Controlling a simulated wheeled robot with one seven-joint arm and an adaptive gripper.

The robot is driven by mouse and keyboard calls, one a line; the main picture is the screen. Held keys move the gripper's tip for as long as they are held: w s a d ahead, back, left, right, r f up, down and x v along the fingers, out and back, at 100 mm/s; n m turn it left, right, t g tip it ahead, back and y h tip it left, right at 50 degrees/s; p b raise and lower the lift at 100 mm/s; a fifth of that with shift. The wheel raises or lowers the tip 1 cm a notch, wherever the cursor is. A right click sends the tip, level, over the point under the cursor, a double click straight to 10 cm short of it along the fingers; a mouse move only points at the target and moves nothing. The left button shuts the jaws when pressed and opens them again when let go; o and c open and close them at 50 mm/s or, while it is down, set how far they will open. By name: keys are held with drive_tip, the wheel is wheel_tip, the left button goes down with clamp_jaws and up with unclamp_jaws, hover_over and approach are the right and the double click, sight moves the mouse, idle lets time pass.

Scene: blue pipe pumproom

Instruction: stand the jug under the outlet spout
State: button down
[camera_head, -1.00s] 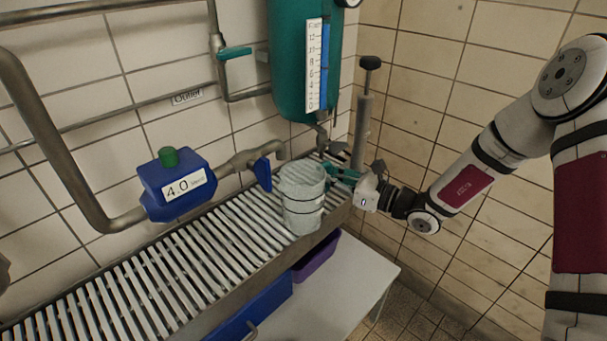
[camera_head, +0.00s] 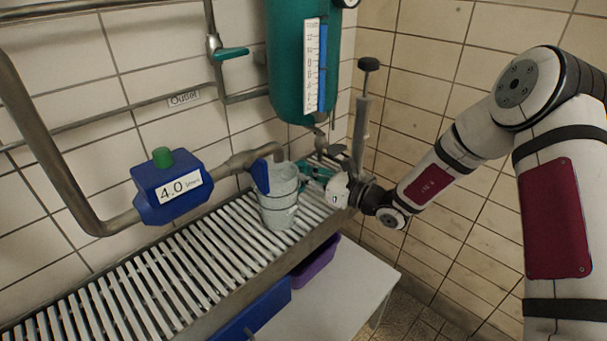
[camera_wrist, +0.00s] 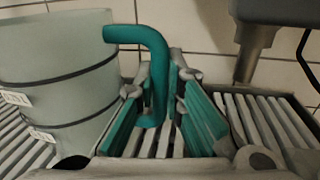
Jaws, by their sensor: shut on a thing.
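The jug (camera_head: 279,208) is pale and translucent with dark bands. It looks upright, on or just above the slatted drain grate (camera_head: 150,272). My gripper (camera_head: 316,177) is at its right side. In the wrist view the jug (camera_wrist: 58,75) is at the left, and its curved teal handle (camera_wrist: 150,45) runs down between the fingers of my gripper (camera_wrist: 165,105), which is shut on it. The outlet spout (camera_head: 276,150) bends down at the jug's top. Its tip is hidden, so I cannot tell if it is over the opening.
A blue valve lever (camera_head: 260,176) hangs at the jug's upper left, overlapping it in view. A blue meter (camera_head: 171,190) sits on the pipe farther left. A teal tank (camera_head: 291,60) stands above. A grey hand pump (camera_head: 362,125) is behind my gripper. The grate's left is clear.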

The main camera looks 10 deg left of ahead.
drive_tip(key=c, duration=1.7)
unclamp_jaws()
drive_tip(key=shift+f, duration=0.15)
drive_tip(key=shift+s+d, duration=0.1)
drive_tip(key=shift+d, duration=0.1)
drive_tip(key=p+v, duration=0.1)
drive_tip(key=v, duration=1)
drive_tip(key=shift+s+d+p, duration=0.15)
drive_tip(key=shift+d+p, duration=0.1)
drive_tip(key=shift+p, duration=0.1)
